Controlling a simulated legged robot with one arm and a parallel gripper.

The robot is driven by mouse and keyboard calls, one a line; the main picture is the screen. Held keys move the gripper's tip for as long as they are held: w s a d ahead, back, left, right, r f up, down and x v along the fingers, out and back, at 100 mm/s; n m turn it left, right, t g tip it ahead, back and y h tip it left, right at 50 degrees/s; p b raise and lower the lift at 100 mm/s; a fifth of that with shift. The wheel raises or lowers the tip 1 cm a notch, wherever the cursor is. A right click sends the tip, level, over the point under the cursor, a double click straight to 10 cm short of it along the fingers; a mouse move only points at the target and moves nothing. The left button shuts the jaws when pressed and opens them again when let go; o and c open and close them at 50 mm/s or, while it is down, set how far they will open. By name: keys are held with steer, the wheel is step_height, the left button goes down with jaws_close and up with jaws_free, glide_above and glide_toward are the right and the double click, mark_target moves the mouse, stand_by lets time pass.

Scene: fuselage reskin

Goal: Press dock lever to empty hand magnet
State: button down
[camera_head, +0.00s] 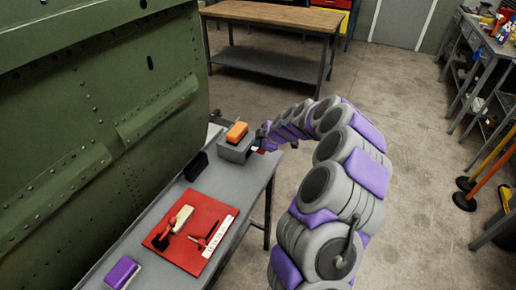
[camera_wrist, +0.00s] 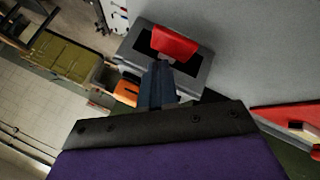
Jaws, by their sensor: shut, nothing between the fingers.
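The grey dock (camera_head: 236,152) stands at the far end of the bench with an orange block, seemingly the hand magnet (camera_head: 237,131), on top. In the wrist view, the dock (camera_wrist: 190,84) carries a red lever (camera_wrist: 174,43) over a dark recess, and the orange block (camera_wrist: 126,91) shows at its left side. My gripper (camera_wrist: 158,70) is shut and empty, its tips pointing at the lever's near edge. I cannot tell whether they touch it. In the head view, my gripper (camera_head: 262,136) is small and close to the dock's right side.
A red mat (camera_head: 170,254) with tools lies on the grey bench (camera_head: 150,208). A black block (camera_head: 196,166) stands between mat and dock, and a purple block (camera_head: 122,272) lies nearest. The green fuselage panel (camera_head: 90,120) rises along the bench's left. Open floor lies to the right.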

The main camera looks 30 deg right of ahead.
steer(key=shift+f, duration=0.8)
stand_by(0.5)
stand_by(0.4)
steer(key=shift+r, duration=1.4)
steer(key=shift+w+a+r, duration=0.1)
steer(key=shift+w+r, duration=0.05)
steer(key=shift+r, duration=0.9)
steer(key=shift+w+r, duration=0.1)
steer(key=shift+r, duration=0.9)
steer(key=shift+a+r, duration=0.1)
steer(key=shift+r, duration=0.35)
